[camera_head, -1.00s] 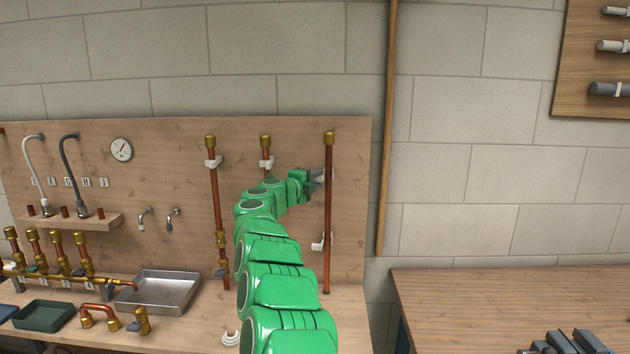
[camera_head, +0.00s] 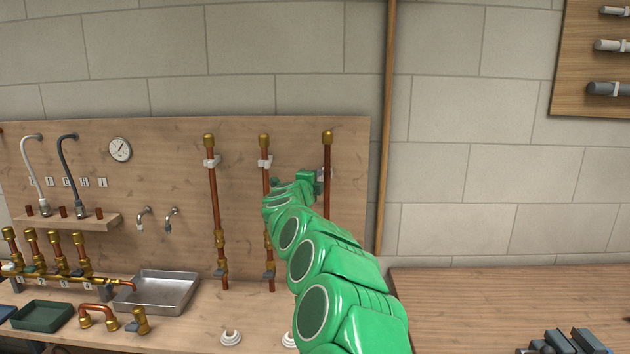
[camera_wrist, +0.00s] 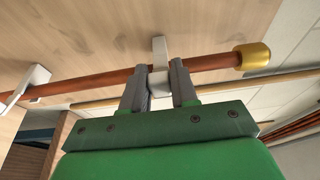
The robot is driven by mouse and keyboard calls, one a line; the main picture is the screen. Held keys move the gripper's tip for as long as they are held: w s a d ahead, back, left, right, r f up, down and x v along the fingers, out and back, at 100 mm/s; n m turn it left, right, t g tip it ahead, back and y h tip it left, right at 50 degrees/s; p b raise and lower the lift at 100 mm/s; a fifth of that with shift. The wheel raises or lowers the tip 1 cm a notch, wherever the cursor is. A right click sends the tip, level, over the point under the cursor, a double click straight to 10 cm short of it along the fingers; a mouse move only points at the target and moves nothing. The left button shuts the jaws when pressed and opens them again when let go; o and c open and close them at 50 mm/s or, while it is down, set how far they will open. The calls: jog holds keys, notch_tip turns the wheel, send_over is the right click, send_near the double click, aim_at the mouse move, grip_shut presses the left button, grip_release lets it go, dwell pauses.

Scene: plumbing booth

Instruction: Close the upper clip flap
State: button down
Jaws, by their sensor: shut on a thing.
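The right copper pipe (camera_head: 327,152) stands upright on the wooden board and has a brass cap on top. My gripper (camera_head: 319,176) is at its upper part, at the height of the upper clip. In the wrist view, the white upper clip (camera_wrist: 159,48) sits at the pipe, and my gripper (camera_wrist: 157,68) has one finger on each side of its pale flap (camera_wrist: 158,84). The fingers are shut on this flap. How far the flap is closed over the pipe cannot be told. The lower clip (camera_wrist: 33,78) shows in the wrist view; my arm hides it in the head view.
Two more copper pipes stand to the left, the middle one (camera_head: 266,190) and the left one (camera_head: 214,200), with white clips near their tops. A metal tray (camera_head: 160,291) lies on the bench. A wooden pole (camera_head: 384,150) stands right of the board.

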aim_at(321, 180)
jog(key=shift+s+d+n+t+y, duration=0.1)
jog(key=shift+d+n+t+y, duration=0.1)
jog(key=shift+n+y, duration=0.65)
jog(key=shift+s+d+n+t+y, duration=0.1)
jog(key=shift+d+n+y, duration=0.3)
jog(key=shift+y, duration=0.8)
jog(key=shift+d+n+t+y, duration=0.1)
jog(key=shift+n+y, duration=0.65)
jog(key=shift+y, duration=0.3)
jog(key=shift+f+n+y, duration=0.15)
jog(key=shift+n+y, duration=0.25)
jog(key=shift+y, duration=0.2)
jog(key=c, duration=1)
grip_release()
jog(key=shift+o, duration=0.2)
jog(key=shift+s, duration=0.1)
jog(key=shift+s+d, duration=0.2)
jog(key=shift+s, duration=0.9)
jog(key=s, duration=0.3)
jog(key=shift+d, duration=0.15)
jog(key=shift+s, duration=1.2)
